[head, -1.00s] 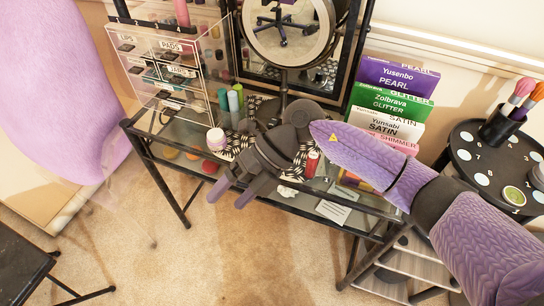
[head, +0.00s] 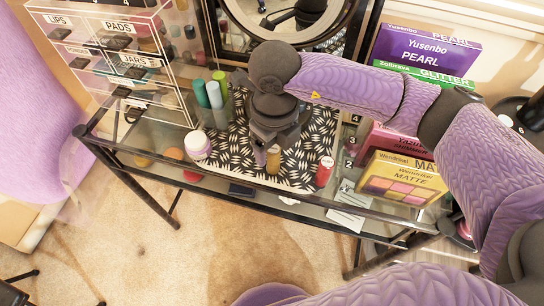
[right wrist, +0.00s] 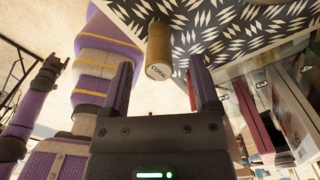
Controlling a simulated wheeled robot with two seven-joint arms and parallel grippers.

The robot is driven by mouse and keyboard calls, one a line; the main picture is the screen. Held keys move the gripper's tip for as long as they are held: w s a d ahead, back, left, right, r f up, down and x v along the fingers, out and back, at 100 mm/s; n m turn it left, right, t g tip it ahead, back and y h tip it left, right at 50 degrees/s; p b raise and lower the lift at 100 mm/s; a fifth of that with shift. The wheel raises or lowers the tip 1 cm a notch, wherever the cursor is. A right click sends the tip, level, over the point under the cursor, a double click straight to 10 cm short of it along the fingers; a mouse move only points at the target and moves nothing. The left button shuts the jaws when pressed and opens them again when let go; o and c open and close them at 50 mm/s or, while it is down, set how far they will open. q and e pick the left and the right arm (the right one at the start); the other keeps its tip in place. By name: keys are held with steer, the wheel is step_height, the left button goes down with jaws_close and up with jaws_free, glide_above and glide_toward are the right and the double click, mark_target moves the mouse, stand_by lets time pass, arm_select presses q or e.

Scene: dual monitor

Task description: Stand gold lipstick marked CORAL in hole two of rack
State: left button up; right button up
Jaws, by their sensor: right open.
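The gold lipstick (head: 273,161) stands upright near the front edge of the patterned mat. In the right wrist view the gold lipstick (right wrist: 159,50) shows CORAL on its end. My right gripper (head: 266,152) points down over it in the head view. In the right wrist view my right gripper (right wrist: 161,75) is open, with the lipstick between and slightly beyond the fingertips; contact is not clear. What looks like my left gripper (right wrist: 48,72) shows small at the left of that view, its jaws unclear. I cannot make out a rack with holes.
A red tube (head: 324,171) stands right of the lipstick, and a white jar (head: 198,145) at left. Several teal and green tubes (head: 214,95) stand behind. Palette boxes (head: 402,178) beside numbered labels are at right, and a clear drawer unit (head: 110,60) at left.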

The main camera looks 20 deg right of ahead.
mark_target(274, 149)
step_height(274, 149, down, 4)
steer(key=shift+r+b, duration=0.1)
steer(key=shift+b, duration=0.6)
steer(key=shift+r, duration=0.1)
jaws_close()
